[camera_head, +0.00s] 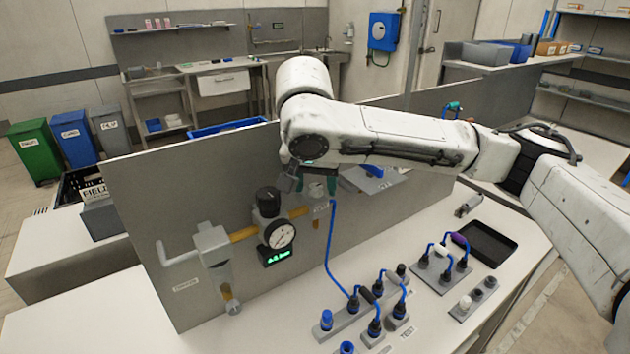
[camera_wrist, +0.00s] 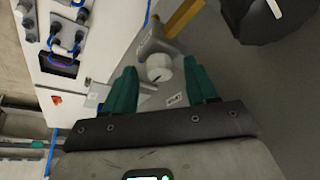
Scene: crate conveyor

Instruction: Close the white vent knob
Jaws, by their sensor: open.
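The white vent knob (camera_wrist: 158,68) is a round white cap with a dark mark on its face, on a grey fitting at the end of the yellow pipe. In the wrist view it lies between the two green fingers of my gripper (camera_wrist: 161,75), with gaps on both sides. In the head view my gripper (camera_head: 318,184) points down at the grey upright panel (camera_head: 150,225), near the right end of the pipe.
A dial gauge (camera_head: 280,236) with a green display and a black knob (camera_head: 268,200) sit left of my gripper. A black tray (camera_head: 487,244) lies further right.

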